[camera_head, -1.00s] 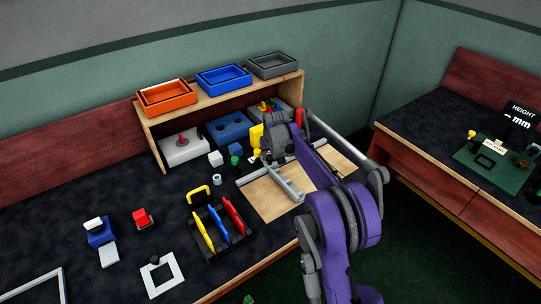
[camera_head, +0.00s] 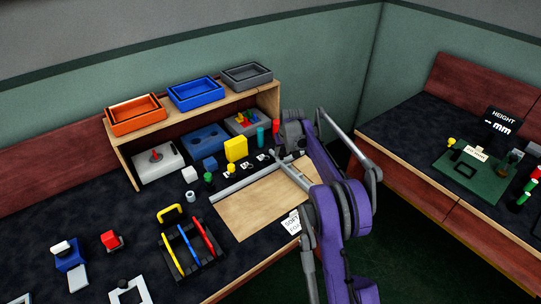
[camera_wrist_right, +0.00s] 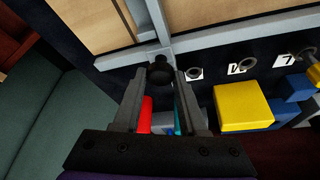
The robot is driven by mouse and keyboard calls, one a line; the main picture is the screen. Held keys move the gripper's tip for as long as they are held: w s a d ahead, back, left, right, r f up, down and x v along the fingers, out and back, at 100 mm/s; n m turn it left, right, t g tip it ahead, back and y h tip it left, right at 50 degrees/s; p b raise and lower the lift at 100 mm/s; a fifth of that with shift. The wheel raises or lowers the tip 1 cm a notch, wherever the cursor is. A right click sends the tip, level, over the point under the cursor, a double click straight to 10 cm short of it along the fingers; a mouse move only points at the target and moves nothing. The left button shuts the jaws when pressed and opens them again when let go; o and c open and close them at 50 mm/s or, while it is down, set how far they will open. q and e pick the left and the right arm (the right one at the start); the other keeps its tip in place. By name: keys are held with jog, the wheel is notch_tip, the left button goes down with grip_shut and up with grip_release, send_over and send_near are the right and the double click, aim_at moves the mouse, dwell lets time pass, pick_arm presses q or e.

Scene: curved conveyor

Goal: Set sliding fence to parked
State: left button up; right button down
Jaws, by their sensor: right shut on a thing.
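The sliding fence (camera_head: 293,173) is a grey bar lying across a pale wooden board (camera_head: 250,207), joined to a long grey rail (camera_head: 238,187) along the board's back edge. It stands toward the board's right end. My right gripper (camera_head: 283,149) is at the fence's rail end. In the right wrist view my gripper (camera_wrist_right: 160,76) is shut on a dark round knob (camera_wrist_right: 159,73) at the junction of the fence (camera_wrist_right: 154,22) and rail (camera_wrist_right: 117,60). My arm hides part of the board's right end. My left gripper is out of view.
White marked tags (camera_head: 245,168) line the bench behind the rail. A yellow block (camera_head: 236,149), a teal cylinder (camera_head: 260,137) and a red piece (camera_head: 276,131) stand behind them. A wooden shelf (camera_head: 190,125) carries three trays. A rack (camera_head: 190,250) with coloured handles stands front left.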

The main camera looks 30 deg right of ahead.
jog(key=d, duration=0.2)
jog(key=d+p, duration=0.1)
jog(key=d, duration=0.2)
jog(key=d+p, duration=0.1)
jog(key=d, duration=0.2)
jog(key=shift+w+d+r, duration=0.1)
jog(key=shift+w, duration=0.2)
jog(key=c, duration=0.9)
grip_release()
jog(key=o, duration=0.4)
jog(key=shift+d, duration=0.1)
jog(key=shift+o, duration=0.2)
jog(key=shift+s+r, duration=0.1)
jog(key=shift+r, duration=0.1)
jog(key=v, duration=1)
jog(key=shift+r, duration=0.15)
